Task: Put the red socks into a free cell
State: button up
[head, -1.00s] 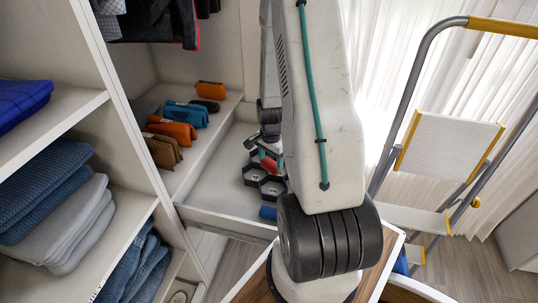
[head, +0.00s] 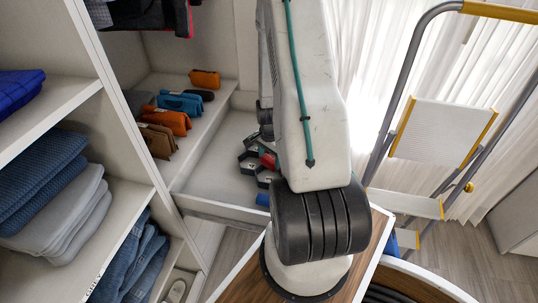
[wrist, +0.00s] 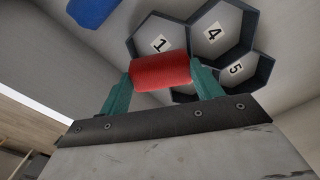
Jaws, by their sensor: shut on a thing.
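The red socks (wrist: 160,70), a rolled bundle, are held between the two teal fingers of my gripper (wrist: 162,82). In the head view a bit of the red socks (head: 268,160) shows beside my arm, which hides most of the gripper. A dark grey group of hexagonal cells lies beyond the socks in the wrist view. Cell 1 (wrist: 141,40), cell 4 (wrist: 226,25) and cell 5 (wrist: 254,71) look empty. Other cells are partly hidden behind the socks and fingers. The socks appear above or in front of the cells; the exact gap is unclear.
A blue roll (wrist: 92,10) lies in the drawer (head: 205,160) near the cells; it also shows in the head view (head: 262,199). Wallets or pouches (head: 168,120) line the ledge at left. Shelves with folded clothes stand left; a stepladder (head: 440,130) stands right.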

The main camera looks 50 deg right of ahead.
jog(key=shift+f, duration=2.2)
jog(key=o, duration=1)
jog(key=shift+o, duration=0.2)
jog(key=shift+r, duration=3.9)
